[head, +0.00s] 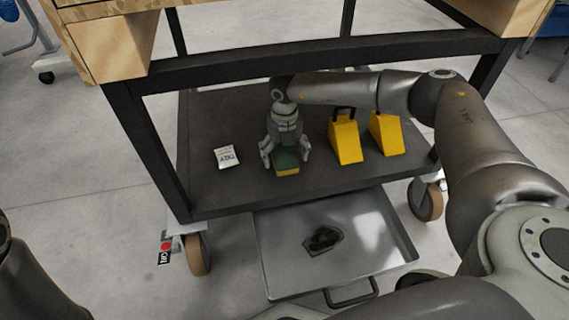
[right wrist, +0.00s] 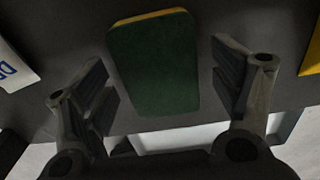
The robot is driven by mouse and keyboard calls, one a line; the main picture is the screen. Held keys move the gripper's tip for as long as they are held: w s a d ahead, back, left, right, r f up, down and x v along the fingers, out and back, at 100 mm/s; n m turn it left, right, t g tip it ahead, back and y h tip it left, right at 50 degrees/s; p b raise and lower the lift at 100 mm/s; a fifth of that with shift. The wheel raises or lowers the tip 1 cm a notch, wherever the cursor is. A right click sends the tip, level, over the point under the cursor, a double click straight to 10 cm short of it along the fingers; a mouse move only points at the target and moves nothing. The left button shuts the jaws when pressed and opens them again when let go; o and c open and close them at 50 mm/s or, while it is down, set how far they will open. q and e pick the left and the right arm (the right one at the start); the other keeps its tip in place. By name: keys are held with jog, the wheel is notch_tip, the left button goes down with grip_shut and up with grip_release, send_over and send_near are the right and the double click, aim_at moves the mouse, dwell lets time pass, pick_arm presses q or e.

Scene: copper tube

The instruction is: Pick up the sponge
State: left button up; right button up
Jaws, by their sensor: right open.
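The sponge (head: 286,162) lies on the dark lower shelf of the cart, near its front edge. It has a green top and a yellow side. My right gripper (head: 285,157) is over the sponge, pointing down, with its fingers open on either side of it. In the right wrist view the green face of the sponge (right wrist: 154,65) shows between the two open fingers (right wrist: 165,88), with a gap on each side. My left gripper is not in view; only a part of my left arm shows at the lower left of the head view.
Two yellow wedges (head: 346,140) (head: 386,134) stand right of the sponge on the shelf (head: 215,190). A small white packet (head: 227,157) lies to the left. A metal tray (head: 285,275) with a dark object (head: 322,239) is on the floor in front. The cart's upper frame (head: 330,57) spans above.

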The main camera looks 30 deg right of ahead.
jog(key=shift+f, duration=0.3)
jog(key=c, duration=0.8)
jog(key=shift+o, duration=0.2)
jog(key=shift+r, duration=0.15)
